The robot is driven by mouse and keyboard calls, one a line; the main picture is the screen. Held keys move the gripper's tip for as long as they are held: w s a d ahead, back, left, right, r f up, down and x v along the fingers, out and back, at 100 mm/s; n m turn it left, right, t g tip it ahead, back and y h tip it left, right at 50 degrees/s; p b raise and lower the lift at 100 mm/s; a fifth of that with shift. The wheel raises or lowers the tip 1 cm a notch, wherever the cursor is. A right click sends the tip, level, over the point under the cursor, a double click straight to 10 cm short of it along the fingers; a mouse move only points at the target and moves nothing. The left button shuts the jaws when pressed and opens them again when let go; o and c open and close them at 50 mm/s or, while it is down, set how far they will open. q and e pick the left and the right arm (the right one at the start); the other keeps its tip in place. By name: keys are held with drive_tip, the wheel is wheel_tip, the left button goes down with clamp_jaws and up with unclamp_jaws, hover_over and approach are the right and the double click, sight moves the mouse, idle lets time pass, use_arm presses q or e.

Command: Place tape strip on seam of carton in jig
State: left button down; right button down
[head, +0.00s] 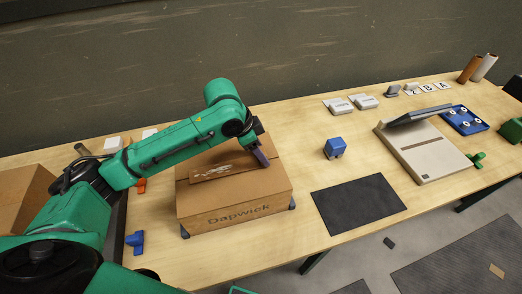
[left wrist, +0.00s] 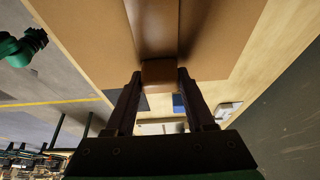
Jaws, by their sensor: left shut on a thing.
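A brown carton (head: 235,212) marked "Dapwick" sits in the jig, whose dark corner feet (head: 292,206) show at its base. My left gripper (head: 263,158) is over the right end of the carton's top. In the left wrist view its two fingers (left wrist: 160,88) are shut on the end of a brown tape strip (left wrist: 158,30). The strip runs away from the fingers along the carton top (left wrist: 225,40); I cannot tell whether it touches the seam. My arm hides part of the top. What seems to be my right gripper (left wrist: 36,40) shows small in the left wrist view, its jaws unclear.
A dark mat (head: 358,204) and a blue block (head: 334,147) lie right of the carton. Beyond are a beige device (head: 425,155) and a blue tray (head: 464,120). White labelled boxes (head: 364,101) stand at the back. Another carton (head: 22,190) is at the left.

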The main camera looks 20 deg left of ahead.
use_arm(q)
drive_tip(key=shift+f, duration=0.1)
drive_tip(key=shift+c, duration=1.3)
unclamp_jaws()
drive_tip(key=v, duration=1.2)
drive_tip(key=shift+b, duration=0.3)
drive_tip(key=shift+d, duration=0.15)
